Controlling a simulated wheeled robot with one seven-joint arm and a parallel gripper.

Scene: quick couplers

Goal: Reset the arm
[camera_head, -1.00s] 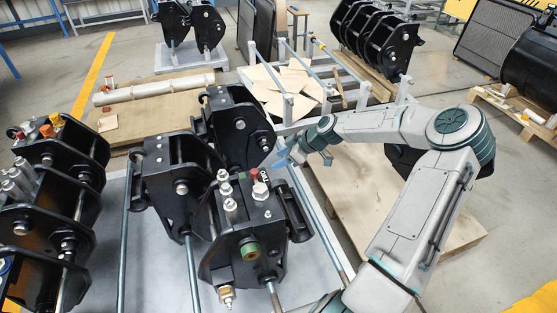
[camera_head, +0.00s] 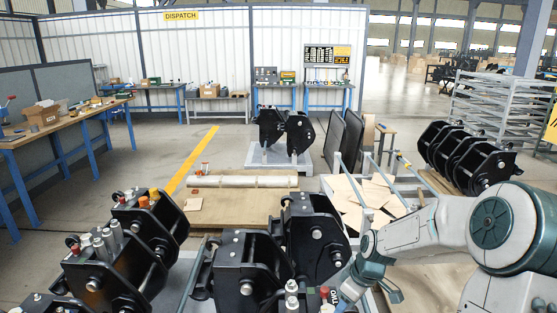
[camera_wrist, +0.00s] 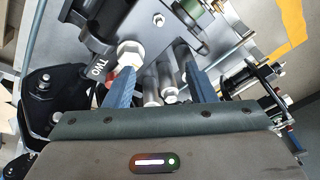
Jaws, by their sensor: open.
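My gripper (camera_wrist: 158,68) is open in the wrist view, its two blue fingers apart. Silver cylindrical fittings (camera_wrist: 168,88) show between the fingers; nothing looks clamped. A white hex fitting (camera_wrist: 130,50) and a black part marked TWO (camera_wrist: 98,66) are beside the left finger. In the head view my gripper (camera_head: 343,297) is low in the picture, at the right of the front black coupler, whose fittings (camera_head: 292,294) and red cap show at the bottom edge. Black couplers (camera_head: 243,262) and (camera_head: 315,235) stand to its left. My fingertips are hard to make out there.
Another black coupler (camera_head: 150,228) with silver and orange-capped fittings is at left. A pallet (camera_head: 235,210) with a long pale tube lies behind. Cardboard sheets (camera_head: 360,197) and more couplers (camera_head: 465,158) are at right. Open floor (camera_head: 110,190) lies at left, before workbenches (camera_head: 65,128).

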